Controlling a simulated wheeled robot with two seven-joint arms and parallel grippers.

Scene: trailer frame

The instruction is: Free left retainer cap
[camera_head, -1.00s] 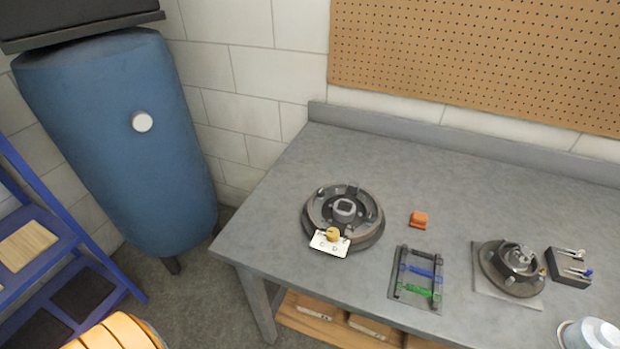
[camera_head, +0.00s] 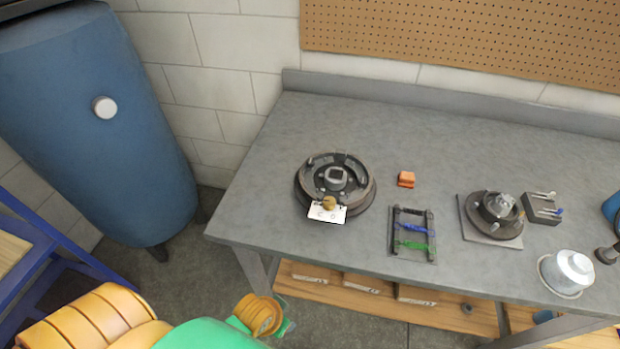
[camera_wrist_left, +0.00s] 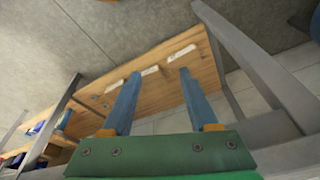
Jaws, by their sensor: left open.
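A round dark drum brake assembly (camera_head: 312,190) lies on the grey workbench, left of its middle. A white card (camera_head: 327,213) and a small yellow-brown knob (camera_head: 329,203) sit at its front edge. The left retainer cap is too small to make out. My left arm shows at the bottom of the head view, below the bench front; its fingers are not visible there. In the left wrist view my left gripper (camera_wrist_left: 157,92) has two blue fingers spread apart with nothing between them, in front of the wooden lower shelf (camera_wrist_left: 150,70). My right gripper is not in view.
On the grey bench (camera_head: 270,150) are an orange block (camera_head: 406,179), a rack with blue and green bars (camera_head: 412,250), a hub on a plate (camera_head: 495,215), a dark block with pins (camera_head: 541,208) and a silver-white pot (camera_head: 568,270). A blue tank (camera_head: 100,150) stands left. The bench back is clear.

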